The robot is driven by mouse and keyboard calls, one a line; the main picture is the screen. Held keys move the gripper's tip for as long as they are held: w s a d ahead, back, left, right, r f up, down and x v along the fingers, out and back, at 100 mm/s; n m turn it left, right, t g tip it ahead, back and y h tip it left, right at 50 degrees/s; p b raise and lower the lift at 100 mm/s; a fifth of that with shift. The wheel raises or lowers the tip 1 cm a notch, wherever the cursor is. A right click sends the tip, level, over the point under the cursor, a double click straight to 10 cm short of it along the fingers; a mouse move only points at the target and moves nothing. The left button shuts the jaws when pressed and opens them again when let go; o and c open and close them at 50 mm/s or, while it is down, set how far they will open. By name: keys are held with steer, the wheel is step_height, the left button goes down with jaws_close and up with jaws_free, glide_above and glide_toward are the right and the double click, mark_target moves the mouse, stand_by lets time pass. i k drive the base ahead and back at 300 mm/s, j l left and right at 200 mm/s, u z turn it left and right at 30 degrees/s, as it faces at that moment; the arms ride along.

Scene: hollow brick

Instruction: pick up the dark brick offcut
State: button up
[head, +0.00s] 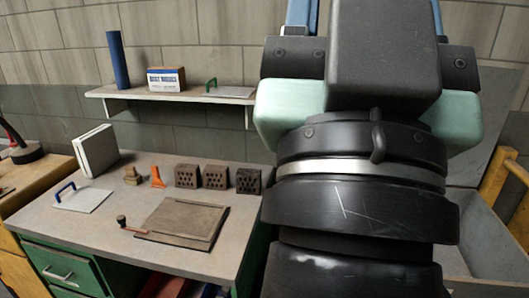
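Three small perforated brick pieces stand in a row at the back of the workbench. The darkest, the dark brick offcut (248,180), is at the right end, close to my arm. The two browner pieces, a left one (187,176) and a middle one (215,177), stand beside it. My arm's end with my gripper (368,50) fills the right half of the view, very close to the camera and pointing up. Its fingertips are hidden or cut off by the top edge, so its opening does not show.
The workbench (60,215) also holds a brown board (180,222), a small hammer-like tool (125,224), an orange piece (158,177), a blue-handled trowel (80,198) and a white slab (95,150). A wall shelf (130,96) hangs above, carrying a blue roll (118,60) and a box (166,79).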

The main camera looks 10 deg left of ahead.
mark_target(187, 176)
steer(key=i+j, duration=0.35)
steer(key=j, duration=0.15)
steer(key=i+j, duration=0.35)
steer(key=j, duration=0.15)
steer(key=i+j, duration=0.4)
steer(key=j, duration=0.15)
steer(key=i+j, duration=0.35)
steer(key=j, duration=0.15)
steer(key=i+j, duration=0.35)
steer(key=j, duration=0.15)
steer(key=i+j, duration=0.1)
steer(key=i, duration=0.5)
